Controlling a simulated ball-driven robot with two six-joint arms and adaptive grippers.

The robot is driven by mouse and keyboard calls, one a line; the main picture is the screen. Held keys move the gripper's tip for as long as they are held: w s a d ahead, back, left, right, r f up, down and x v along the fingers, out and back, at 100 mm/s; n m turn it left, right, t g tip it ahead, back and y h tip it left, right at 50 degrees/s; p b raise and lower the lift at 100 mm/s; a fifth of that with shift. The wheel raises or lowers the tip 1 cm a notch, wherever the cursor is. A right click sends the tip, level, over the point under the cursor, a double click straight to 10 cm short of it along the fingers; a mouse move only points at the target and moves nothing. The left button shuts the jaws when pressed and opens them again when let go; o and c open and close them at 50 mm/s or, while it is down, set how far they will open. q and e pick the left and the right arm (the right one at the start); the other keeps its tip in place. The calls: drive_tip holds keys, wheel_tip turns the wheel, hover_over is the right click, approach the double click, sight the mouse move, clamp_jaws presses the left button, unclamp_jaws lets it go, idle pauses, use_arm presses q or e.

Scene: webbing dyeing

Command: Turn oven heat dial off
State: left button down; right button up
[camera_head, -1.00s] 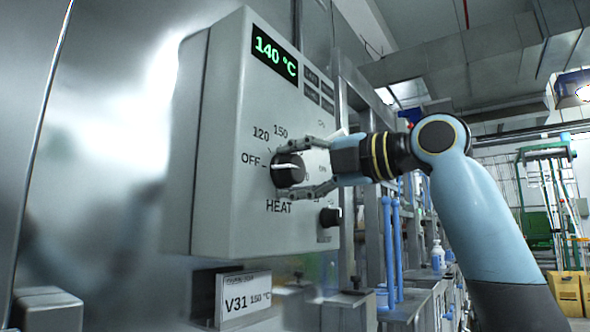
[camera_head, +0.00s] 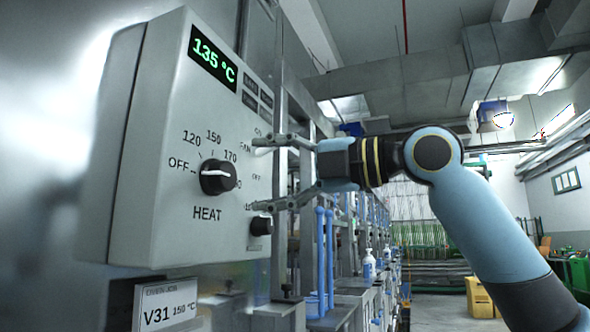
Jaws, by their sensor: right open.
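The black HEAT dial (camera_head: 217,177) is on the front of a grey control box (camera_head: 150,185). Its white pointer lies nearly level, in line with the OFF mark on its left. The green display (camera_head: 212,58) on the box reads 135 °C. My right gripper (camera_head: 259,174) is open and empty, to the right of the dial and clear of it, with its two fingers spread one above the other. My left gripper is not in view.
A smaller black knob (camera_head: 261,226) sits below my right gripper's lower finger. A V31 150 °C sign (camera_head: 168,305) stands under the box. Blue pipes (camera_head: 324,250) and a bottle (camera_head: 369,266) are beyond.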

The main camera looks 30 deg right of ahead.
drive_tip(key=shift+v, duration=2.1)
drive_tip(key=shift+s, duration=0.1)
